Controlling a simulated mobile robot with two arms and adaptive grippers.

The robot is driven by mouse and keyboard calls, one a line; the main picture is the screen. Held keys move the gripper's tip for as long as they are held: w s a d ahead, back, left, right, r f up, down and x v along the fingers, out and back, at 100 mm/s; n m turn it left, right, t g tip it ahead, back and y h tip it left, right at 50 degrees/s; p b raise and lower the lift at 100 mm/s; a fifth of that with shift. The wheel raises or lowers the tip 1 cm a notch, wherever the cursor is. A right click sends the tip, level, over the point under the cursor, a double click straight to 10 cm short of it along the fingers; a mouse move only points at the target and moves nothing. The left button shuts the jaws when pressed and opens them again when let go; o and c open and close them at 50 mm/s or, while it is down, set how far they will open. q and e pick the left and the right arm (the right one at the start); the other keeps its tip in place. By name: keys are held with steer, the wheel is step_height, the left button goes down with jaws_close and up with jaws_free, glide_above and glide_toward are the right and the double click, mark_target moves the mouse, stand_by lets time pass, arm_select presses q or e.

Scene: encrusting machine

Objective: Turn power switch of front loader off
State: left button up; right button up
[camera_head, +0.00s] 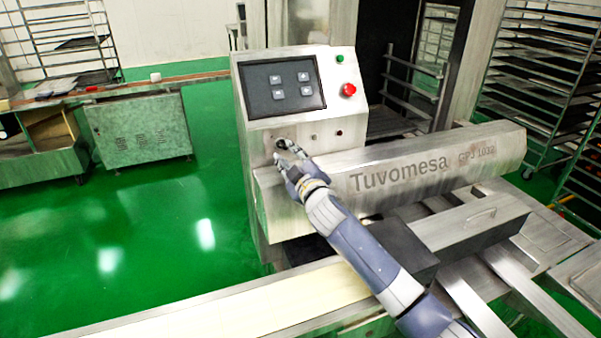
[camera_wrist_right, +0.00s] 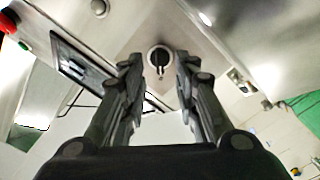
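The power switch is a round dark rotary knob (camera_wrist_right: 160,56) with a lighter ring, set in the steel front of the loader's control box (camera_head: 260,137). In the head view the knob is at the upper end of my right gripper (camera_head: 284,152) and mostly hidden by it. In the wrist view my right gripper (camera_wrist_right: 159,72) is open, with one finger on each side of the knob and visible gaps beside it. I cannot tell whether the fingertips reach past its face. My left gripper is not in view.
Above the knob is a dark panel (camera_head: 283,86) with several buttons. A red button (camera_head: 349,90) and a green button (camera_head: 340,58) sit right of it. The steel "Tuvomesa" housing (camera_head: 440,160) juts out below. A pale conveyor belt (camera_head: 240,312) runs in front.

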steer(key=v, duration=0.8)
